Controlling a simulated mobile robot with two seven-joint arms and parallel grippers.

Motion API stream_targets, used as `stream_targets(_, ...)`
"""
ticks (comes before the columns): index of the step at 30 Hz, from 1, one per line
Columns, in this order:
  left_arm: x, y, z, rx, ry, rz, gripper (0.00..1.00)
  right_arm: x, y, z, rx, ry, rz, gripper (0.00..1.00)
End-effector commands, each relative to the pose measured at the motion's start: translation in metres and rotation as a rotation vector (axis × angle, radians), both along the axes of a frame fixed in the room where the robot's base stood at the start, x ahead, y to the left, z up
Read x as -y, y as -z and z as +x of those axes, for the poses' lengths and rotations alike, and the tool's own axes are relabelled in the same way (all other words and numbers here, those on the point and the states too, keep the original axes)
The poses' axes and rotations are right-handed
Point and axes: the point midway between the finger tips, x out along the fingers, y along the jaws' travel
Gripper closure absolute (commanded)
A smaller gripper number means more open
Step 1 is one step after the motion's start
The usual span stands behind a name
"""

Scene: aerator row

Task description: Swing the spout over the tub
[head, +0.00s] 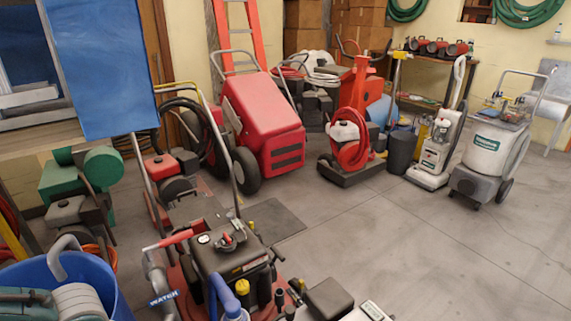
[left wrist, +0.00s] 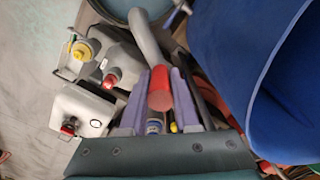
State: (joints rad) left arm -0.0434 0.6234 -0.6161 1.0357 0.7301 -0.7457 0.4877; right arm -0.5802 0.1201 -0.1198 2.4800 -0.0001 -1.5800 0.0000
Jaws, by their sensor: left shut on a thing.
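In the left wrist view the spout is a grey bent pipe (left wrist: 146,38) with a red grip (left wrist: 160,92) at its near end. My left gripper (left wrist: 159,88) is shut on this grip, a lilac finger on each side. The blue tub (left wrist: 275,95) fills the right of that view, beside the fingers. In the head view the tub (head: 117,290) is at the lower left, cut by the frame. I cannot make out my left fingers there. My right gripper is not in view.
A black-topped machine (head: 230,258) stands close right of the pipe. A grey hooked tube (head: 62,258) shows at the tub. Open floor (head: 400,245) lies to the right.

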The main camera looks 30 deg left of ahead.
Motion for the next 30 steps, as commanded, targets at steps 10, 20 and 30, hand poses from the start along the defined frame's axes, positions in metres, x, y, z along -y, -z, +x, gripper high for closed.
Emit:
stream_targets(10, -0.003, 0.001, -0.001, -0.002, 0.000, 0.006, 0.48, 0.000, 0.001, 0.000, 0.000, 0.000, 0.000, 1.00)
stream_targets(20, -0.001, -0.002, 0.000, -0.001, 0.000, 0.004, 0.41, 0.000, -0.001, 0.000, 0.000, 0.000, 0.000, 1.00)
stream_targets(30, -0.002, -0.062, 0.000, 0.001, 0.003, 0.004, 0.41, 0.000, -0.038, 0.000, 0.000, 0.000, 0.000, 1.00)
